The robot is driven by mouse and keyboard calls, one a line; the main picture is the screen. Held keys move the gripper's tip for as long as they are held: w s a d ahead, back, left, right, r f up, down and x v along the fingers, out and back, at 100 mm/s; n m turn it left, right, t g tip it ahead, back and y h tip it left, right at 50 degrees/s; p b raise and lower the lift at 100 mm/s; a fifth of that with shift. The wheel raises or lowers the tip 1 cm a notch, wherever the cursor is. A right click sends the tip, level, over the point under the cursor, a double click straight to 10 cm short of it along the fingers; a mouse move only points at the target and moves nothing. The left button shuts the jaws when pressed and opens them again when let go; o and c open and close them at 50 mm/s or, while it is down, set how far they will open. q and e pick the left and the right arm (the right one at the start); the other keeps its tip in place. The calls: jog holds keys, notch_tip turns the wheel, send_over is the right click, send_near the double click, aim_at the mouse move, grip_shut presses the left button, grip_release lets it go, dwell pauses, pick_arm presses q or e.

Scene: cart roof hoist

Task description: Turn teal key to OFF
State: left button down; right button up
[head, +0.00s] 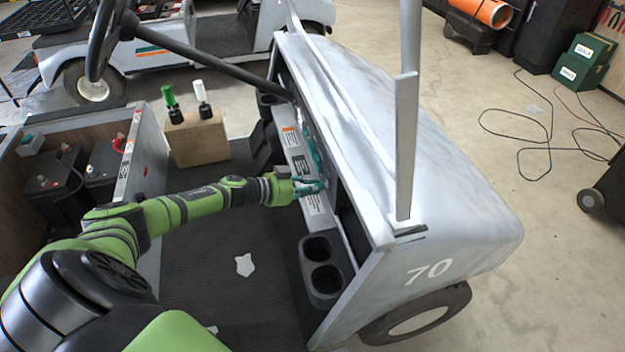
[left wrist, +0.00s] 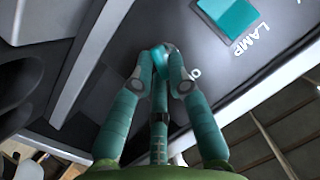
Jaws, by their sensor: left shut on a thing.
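The teal key (left wrist: 160,57) shows in the left wrist view on the dark panel (left wrist: 185,45), between my fingertips. My left gripper (left wrist: 160,80) is shut on it. The fingers cover much of the key, so I cannot tell its exact angle. A white label beginning with "O" is partly hidden beside the right finger. In the head view my left gripper (head: 318,186) reaches the cart's dash from the left, and the key is too small to make out there. My right gripper is not in view.
A teal square (left wrist: 228,15) with the label "LAMP" is close to the key. Cup holders (head: 302,268) sit below my gripper. The steering wheel (head: 103,40) and a roof post (head: 405,150) flank the dash.

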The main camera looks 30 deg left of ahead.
pick_arm(q)
jog(key=shift+w+a+r+n+g+h, duration=0.1)
jog(key=shift+n+g+h, duration=0.3)
jog(key=shift+n, duration=0.35)
jog(key=shift+w+a+n+g+h, duration=0.1)
jog(key=shift+n+g+h, duration=0.25)
jog(key=shift+n, duration=0.4)
jog(key=c, duration=1.2)
grip_release()
jog(key=v, duration=1.2)
